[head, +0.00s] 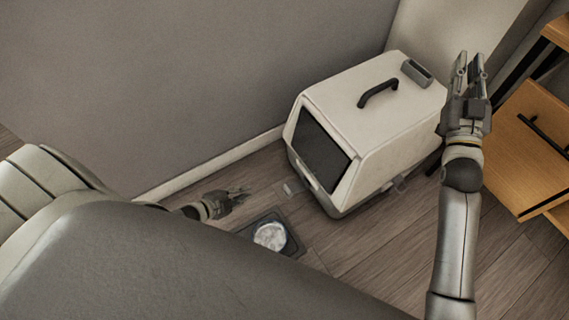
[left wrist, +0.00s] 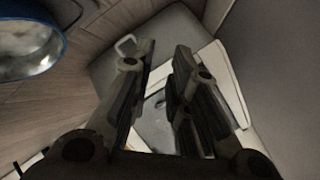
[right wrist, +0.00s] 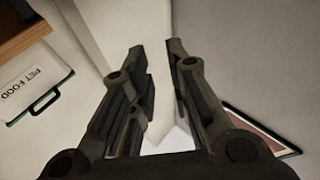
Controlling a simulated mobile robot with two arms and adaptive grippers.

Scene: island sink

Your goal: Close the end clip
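A white pet carrier (head: 375,130) with a black handle, a dark front panel and a grey base stands on the floor near the wall. A small pale clip-like piece (head: 291,188) shows low beside its front. A grey piece (head: 417,72) sits at the far end of its top, and another small clip-like piece (head: 400,186) is low on its right side. I cannot tell which is the end clip. My left gripper (head: 245,191) is open and empty, low before the carrier; a pale loop (left wrist: 125,45) shows beyond its fingers. My right gripper (head: 468,62) is open, raised at the carrier's right.
A bowl (head: 270,236) on a dark mat lies on the floor near my left gripper. A wooden cabinet (head: 535,140) stands at the right. A box labelled PET FOOD (right wrist: 35,85) shows in the right wrist view. The grey wall (head: 200,80) bounds the left and back.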

